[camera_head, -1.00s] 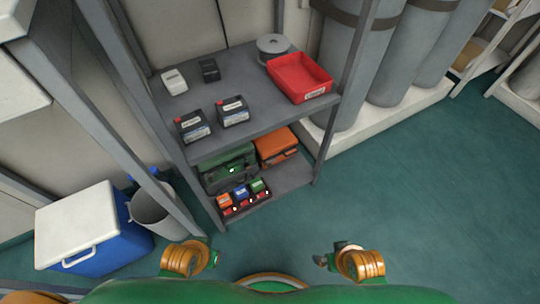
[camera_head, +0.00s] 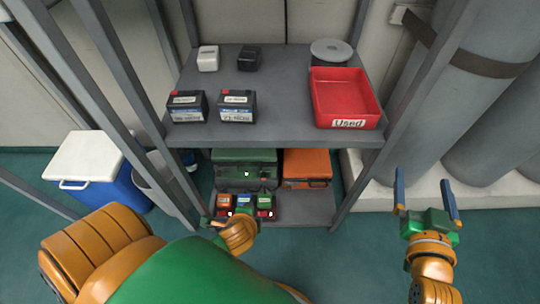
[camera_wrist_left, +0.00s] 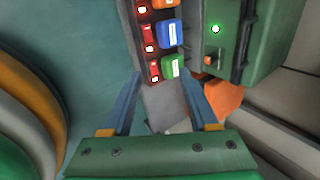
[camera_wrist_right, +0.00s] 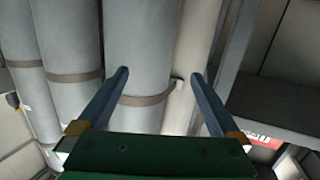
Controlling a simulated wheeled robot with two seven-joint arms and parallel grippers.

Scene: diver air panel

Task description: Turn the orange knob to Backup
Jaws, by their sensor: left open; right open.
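A small orange part (camera_wrist_left: 208,59), possibly the knob, shows on the front of the green case (camera_wrist_left: 245,30) in the left wrist view, near a lit green lamp (camera_wrist_left: 215,29). I cannot read its setting or any Backup label. The green case (camera_head: 243,158) stands on the lower shelf in the head view. My left gripper (camera_wrist_left: 161,76) is open and empty, with its fingers pointing toward the lower shelf, apart from the orange part; my own arm mostly hides it in the head view. My right gripper (camera_head: 422,180) is open and empty, right of the shelf.
Orange (camera_head: 224,201), blue (camera_head: 244,201) and green (camera_head: 265,201) blocks sit in front of the green case. An orange case (camera_head: 306,165) is beside it. The upper shelf (camera_head: 280,105) holds black batteries and a red bin (camera_head: 345,95). Grey cylinders (camera_head: 490,120) stand at right.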

